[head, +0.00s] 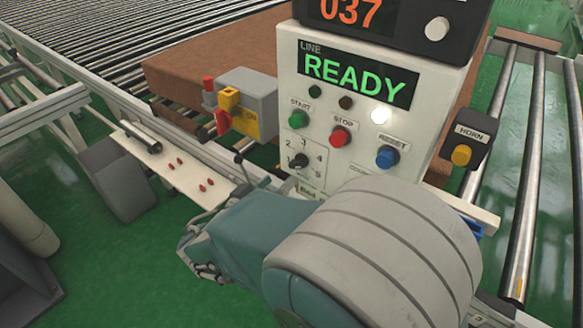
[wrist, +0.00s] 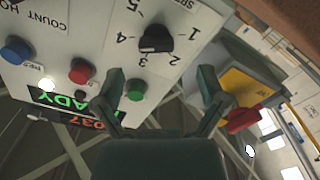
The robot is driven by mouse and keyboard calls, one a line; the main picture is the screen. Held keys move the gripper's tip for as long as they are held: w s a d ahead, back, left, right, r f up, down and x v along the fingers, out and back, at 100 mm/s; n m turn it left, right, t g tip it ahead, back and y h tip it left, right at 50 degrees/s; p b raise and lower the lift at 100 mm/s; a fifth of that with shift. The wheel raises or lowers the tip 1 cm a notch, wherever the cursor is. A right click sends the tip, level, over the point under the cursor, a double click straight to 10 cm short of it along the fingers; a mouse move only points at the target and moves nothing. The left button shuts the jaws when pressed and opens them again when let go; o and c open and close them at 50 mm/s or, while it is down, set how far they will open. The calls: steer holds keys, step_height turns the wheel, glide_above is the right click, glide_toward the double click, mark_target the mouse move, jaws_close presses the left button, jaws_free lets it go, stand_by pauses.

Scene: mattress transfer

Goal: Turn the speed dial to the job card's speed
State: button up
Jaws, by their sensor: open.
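The speed dial (head: 299,160) is a black knob on the white control panel (head: 330,95), with the numbers 1 to 5 around it. In the wrist view the dial (wrist: 155,40) appears upside down, beyond my fingertips; I cannot tell surely which number it points at. My gripper (wrist: 161,76) is open and empty, its two fingers apart, facing the panel near the dial and the green start button (wrist: 136,91). In the head view my arm hides most of the gripper. I see no readable job card.
The panel display (head: 357,75) reads READY, under a box showing 037. A red stop button (head: 340,136) and blue reset button (head: 387,157) sit beside start. A yellow switch box (head: 240,105) with a red handle juts out at left. A horn button (head: 461,155) stands at right.

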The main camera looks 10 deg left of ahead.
steer(key=v, duration=0.6)
steer(key=shift+w, duration=0.1)
stand_by(0.3)
